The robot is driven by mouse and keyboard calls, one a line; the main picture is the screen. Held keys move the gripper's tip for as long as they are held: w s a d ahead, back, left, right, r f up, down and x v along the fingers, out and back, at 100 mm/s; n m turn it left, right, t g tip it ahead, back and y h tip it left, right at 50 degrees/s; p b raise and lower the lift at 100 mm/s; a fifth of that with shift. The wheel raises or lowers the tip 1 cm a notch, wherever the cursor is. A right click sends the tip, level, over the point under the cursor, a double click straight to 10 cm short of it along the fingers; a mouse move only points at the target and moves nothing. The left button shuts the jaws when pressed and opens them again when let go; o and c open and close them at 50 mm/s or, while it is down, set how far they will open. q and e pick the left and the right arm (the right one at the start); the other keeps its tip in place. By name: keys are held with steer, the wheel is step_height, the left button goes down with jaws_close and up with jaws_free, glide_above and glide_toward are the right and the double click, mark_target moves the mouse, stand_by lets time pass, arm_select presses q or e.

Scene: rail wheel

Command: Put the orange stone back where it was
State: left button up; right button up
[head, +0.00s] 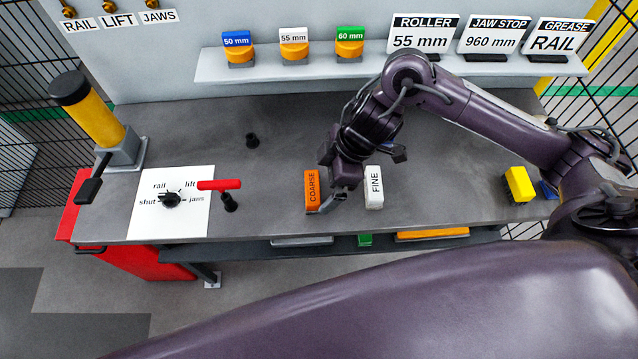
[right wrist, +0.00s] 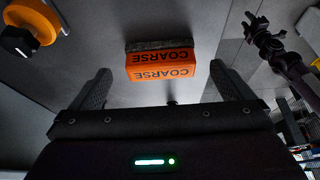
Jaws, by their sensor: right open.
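The orange stone (head: 311,187), marked COARSE, is on the grey bench near its front edge, left of the white FINE stone (head: 374,188). My right gripper (head: 333,203) is low over the bench, close by the orange stone on its right side. In the right wrist view, the orange stone (right wrist: 160,65) shows a dark grey layer along one side and lies ahead of the open fingers (right wrist: 168,90), between their lines. I see no grip on it. The gripper hides part of the bench beside the stone. My left gripper is not seen in the head view.
A red-handled lever (head: 220,185) and a dial plate (head: 150,222) are at left. A yellow block (head: 518,184) is at right. A shelf (head: 215,75) with rollers and signs runs along the back.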

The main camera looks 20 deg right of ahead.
steer(key=v, duration=0.7)
steer(key=shift+d+r+p, duration=0.2)
steer(key=shift+r+p, duration=0.1)
steer(key=shift+p, duration=0.05)
steer(key=shift+s, duration=0.2)
